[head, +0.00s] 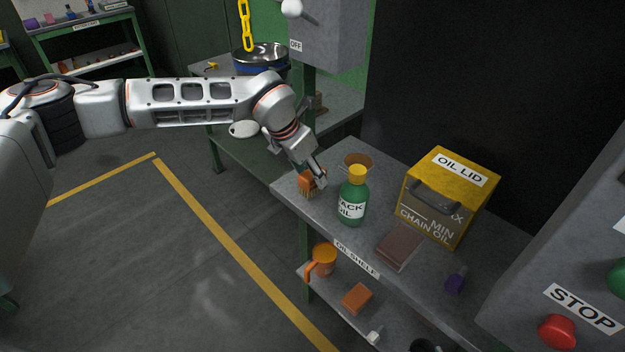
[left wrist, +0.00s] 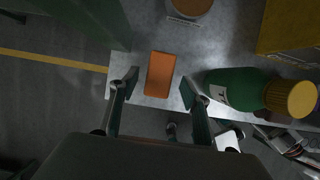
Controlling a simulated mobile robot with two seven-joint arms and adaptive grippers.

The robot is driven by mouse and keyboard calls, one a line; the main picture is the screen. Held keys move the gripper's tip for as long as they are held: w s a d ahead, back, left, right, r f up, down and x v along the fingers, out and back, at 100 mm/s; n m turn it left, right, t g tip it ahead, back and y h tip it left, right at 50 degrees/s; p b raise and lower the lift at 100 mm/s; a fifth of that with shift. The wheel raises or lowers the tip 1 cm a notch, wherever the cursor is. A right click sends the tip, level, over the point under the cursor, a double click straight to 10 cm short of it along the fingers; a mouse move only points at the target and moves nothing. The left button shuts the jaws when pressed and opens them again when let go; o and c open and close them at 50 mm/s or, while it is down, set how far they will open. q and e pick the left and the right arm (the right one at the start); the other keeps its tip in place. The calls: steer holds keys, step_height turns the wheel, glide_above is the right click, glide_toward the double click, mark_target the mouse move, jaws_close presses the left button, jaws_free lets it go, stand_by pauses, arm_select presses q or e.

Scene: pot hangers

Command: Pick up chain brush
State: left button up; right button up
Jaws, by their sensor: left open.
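The chain brush, an orange block with pale bristles (head: 309,186), stands on the near-left corner of the oil shelf's top. In the left wrist view its orange back (left wrist: 160,75) lies between my fingertips. My left gripper (head: 313,175) is open and just above the brush, with its fingers partly hiding it. In the left wrist view my left gripper (left wrist: 159,84) has one finger on each side of the brush, with a gap on both sides. I cannot tell how far the fingertips reach down beside it. My right gripper is not in view.
A green bottle (head: 352,203) with a yellow cap stands close right of the brush. An orange-brown round item (head: 358,160) is behind it. A yellow oil box (head: 447,198) and a brown block (head: 399,246) stand further right. The lower shelf holds an orange mug (head: 323,260).

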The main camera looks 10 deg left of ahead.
mark_target(310, 173)
arm_select(q)
steer(key=shift+w+x, duration=0.2)
steer(key=shift+x, duration=1.4)
steer(key=shift+r, duration=0.1)
steer(key=shift+c, duration=0.3)
steer(key=c, duration=1.2)
steer(key=shift+a+r, duration=0.1)
steer(key=shift+r, duration=0.05)
steer(key=shift+s+r, duration=0.1)
steer(key=shift+r, duration=0.1)
step_height(310, 173, up, 6)
steer(key=shift+b, duration=0.45)
steer(key=s+a, duration=0.3)
steer(key=s, duration=0.2)
steer(key=s+a+b, duration=0.1)
steer(key=s+a, duration=0.3)
steer(key=s, duration=0.2)
steer(key=s+a+b, duration=0.1)
steer(key=s+a, duration=0.3)
steer(key=s, duration=0.1)
steer(key=shift+s+r, duration=0.15)
steer(key=shift+s, duration=0.1)
